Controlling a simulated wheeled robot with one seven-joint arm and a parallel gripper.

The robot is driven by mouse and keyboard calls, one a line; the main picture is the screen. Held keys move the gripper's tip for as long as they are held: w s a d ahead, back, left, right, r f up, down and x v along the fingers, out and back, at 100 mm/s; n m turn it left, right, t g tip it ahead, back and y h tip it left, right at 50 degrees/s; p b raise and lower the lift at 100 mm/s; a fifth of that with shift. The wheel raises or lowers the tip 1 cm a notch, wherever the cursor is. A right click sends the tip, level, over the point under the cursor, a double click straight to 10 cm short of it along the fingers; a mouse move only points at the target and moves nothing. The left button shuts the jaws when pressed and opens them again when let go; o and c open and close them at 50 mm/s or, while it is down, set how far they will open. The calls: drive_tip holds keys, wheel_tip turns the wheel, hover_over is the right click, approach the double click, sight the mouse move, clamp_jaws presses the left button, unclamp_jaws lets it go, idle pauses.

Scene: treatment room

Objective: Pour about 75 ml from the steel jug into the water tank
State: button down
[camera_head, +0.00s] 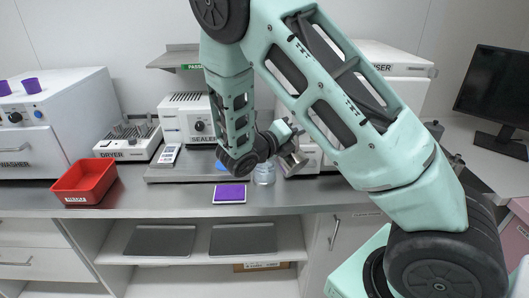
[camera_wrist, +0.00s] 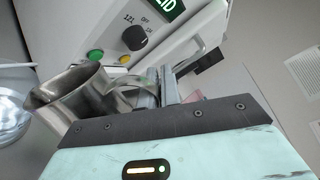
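The steel jug (camera_wrist: 92,98) is in the wrist view, with its open mouth toward the left and its handle toward my gripper (camera_wrist: 168,90). My gripper's fingers appear shut on the handle. In the head view the jug (camera_head: 292,161) is small, tilted and held above the counter, partly behind my gripper (camera_head: 279,137). A clear container (camera_head: 265,176) stands just below and left of it; it also shows at the left edge of the wrist view (camera_wrist: 12,118). I cannot tell whether this is the water tank. The jug's contents and any stream are not visible.
A steriliser (camera_head: 390,62) with a dial stands close behind the jug. A sealer (camera_head: 186,119) stands left of my gripper. A purple pad (camera_head: 229,194) lies at the counter's front. A red tray (camera_head: 84,182) is farther left. A monitor (camera_head: 495,90) is at right.

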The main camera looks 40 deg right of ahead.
drive_tip(key=shift+w+r+n+p, duration=0.3)
drive_tip(key=shift+w+r+n, duration=0.1)
drive_tip(key=shift+w+r+n, duration=0.2)
drive_tip(key=shift+n, duration=0.1)
drive_tip(key=shift+w, duration=0.1)
drive_tip(key=shift+w+a+r+n+p, duration=0.1)
drive_tip(key=shift+w+r+n+p, duration=0.15)
drive_tip(key=shift+w+p, duration=0.45)
drive_tip(key=shift+w+d+r+n+p, duration=0.1)
drive_tip(key=shift+w+n+p, duration=0.25)
drive_tip(key=shift+p, duration=0.7)
drive_tip(key=shift+w+a+r+n+p, duration=0.1)
drive_tip(key=shift+w+r+n+p, duration=0.25)
drive_tip(key=shift+p, duration=0.5)
drive_tip(key=s+f+m+b, duration=0.2)
drive_tip(key=s+b, duration=0.1)
drive_tip(key=b, duration=0.3)
drive_tip(key=shift+f, duration=0.25)
drive_tip(key=shift+s+m, duration=0.55)
drive_tip(key=shift+m, duration=0.1)
drive_tip(key=shift+s+f+m+b, duration=0.6)
drive_tip(key=shift+f+m+b, duration=0.1)
drive_tip(key=shift+f, duration=0.1)
drive_tip(key=shift+s+f+m, duration=0.2)
drive_tip(key=shift+s+m, duration=0.05)
drive_tip(key=shift+m, duration=0.25)
